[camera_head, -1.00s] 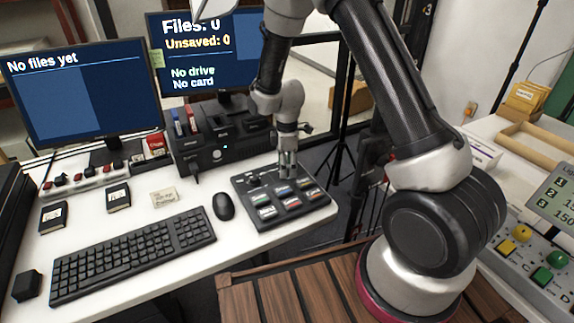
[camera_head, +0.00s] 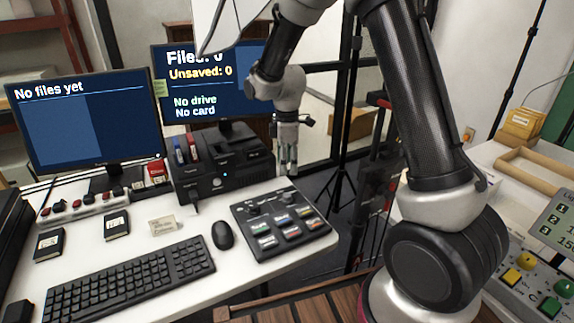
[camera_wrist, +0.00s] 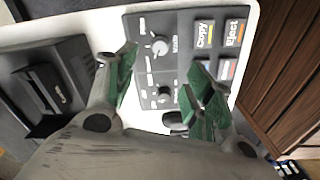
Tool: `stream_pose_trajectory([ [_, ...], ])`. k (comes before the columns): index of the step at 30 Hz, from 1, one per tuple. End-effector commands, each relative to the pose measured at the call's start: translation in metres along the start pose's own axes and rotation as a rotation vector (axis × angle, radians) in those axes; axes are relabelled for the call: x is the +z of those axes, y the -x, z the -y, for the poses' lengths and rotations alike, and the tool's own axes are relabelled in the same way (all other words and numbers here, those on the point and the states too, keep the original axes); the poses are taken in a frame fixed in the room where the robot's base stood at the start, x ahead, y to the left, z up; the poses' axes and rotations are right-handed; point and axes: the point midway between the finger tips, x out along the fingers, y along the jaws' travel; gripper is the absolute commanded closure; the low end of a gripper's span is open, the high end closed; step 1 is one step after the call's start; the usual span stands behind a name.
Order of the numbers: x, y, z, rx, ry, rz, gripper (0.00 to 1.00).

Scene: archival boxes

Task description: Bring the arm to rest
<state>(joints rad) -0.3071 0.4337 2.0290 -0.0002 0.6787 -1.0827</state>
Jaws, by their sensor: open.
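My gripper (camera_head: 287,160) hangs over the back edge of the white desk (camera_head: 130,265), just behind the black control panel. In the wrist view my gripper (camera_wrist: 165,92) shows two green-padded fingers spread apart with nothing between them. The control panel (camera_head: 282,225) has knobs and several coloured buttons; in the wrist view the panel (camera_wrist: 185,60) lies below and beyond the fingers, with buttons marked Copy and Eject. The fingers look apart from the panel. My arm bends from its base at the right up and over to the left.
A black computer box (camera_head: 222,170) stands left of my gripper. A keyboard (camera_head: 130,275) and mouse (camera_head: 222,235) lie in front. Tripod stands are behind; a second table is at right.

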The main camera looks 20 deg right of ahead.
Motion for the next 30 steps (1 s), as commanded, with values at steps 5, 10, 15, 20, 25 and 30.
stream_pose_trajectory([
  [5,0.0,0.0,0.001,-0.003,-0.051,0.002,0.47],
  [10,0.012,-0.007,0.023,-0.064,-0.279,0.046,0.47],
  [15,0.043,0.022,0.07,-0.102,-0.587,0.099,0.47],
  [20,0.074,0.063,0.104,-0.083,-0.811,0.092,0.47],
  [25,0.111,0.109,0.145,-0.037,-1.037,0.046,0.47],
  [30,0.145,0.144,0.188,0.022,-1.213,-0.033,0.47],
])
